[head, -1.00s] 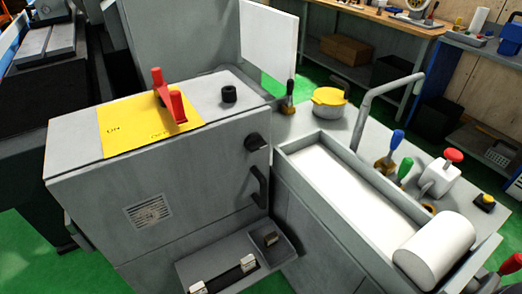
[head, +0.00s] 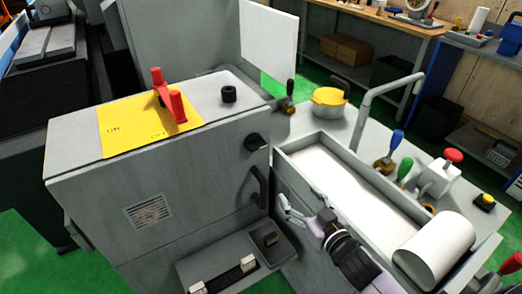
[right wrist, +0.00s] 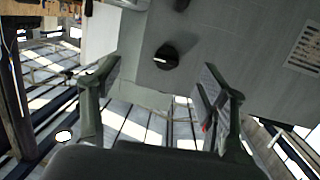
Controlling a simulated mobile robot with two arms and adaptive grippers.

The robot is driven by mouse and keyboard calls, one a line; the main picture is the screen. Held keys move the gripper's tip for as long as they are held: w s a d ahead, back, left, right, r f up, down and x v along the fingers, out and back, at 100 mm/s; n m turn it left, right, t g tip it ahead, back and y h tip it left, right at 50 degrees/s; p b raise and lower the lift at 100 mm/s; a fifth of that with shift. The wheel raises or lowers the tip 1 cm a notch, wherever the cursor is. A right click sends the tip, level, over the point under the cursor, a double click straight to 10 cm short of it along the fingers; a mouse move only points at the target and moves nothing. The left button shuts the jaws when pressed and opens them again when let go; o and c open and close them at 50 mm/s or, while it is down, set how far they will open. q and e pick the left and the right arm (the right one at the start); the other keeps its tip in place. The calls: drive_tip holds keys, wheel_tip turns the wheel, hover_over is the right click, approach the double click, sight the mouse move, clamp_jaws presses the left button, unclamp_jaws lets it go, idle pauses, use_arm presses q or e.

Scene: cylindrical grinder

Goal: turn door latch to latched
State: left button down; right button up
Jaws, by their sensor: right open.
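The door latch is a round black knob (head: 255,142) near the upper right of the grey cabinet's front. In the right wrist view the latch knob (right wrist: 166,57) shows a white line across its face and lies ahead of and between my fingers. My right gripper (head: 297,206) is open and empty, to the right of and below the knob, in front of the coolant-tray side of the machine. In the right wrist view its two fingers (right wrist: 160,100) stand wide apart, touching nothing that I can see. My left gripper is not in view.
A black door handle (head: 258,187) sits just below the knob. A ledge (head: 225,262) juts out under the cabinet front. A red switch lever (head: 168,98) stands on the yellow plate on top. A long tray (head: 292,158) and a bent grey pipe (head: 365,100) are to the right.

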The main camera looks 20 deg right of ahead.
wheel_tip(320, 180, up, 3)
drive_tip(key=w+n+t+y, duration=0.1)
drive_tip(key=t+y, duration=0.1)
drive_tip(key=p, duration=0.2)
approach(259, 148)
drive_tip(key=x, duration=0.9)
drive_tip(key=shift+c, duration=0.2)
drive_tip(key=c, duration=1.1)
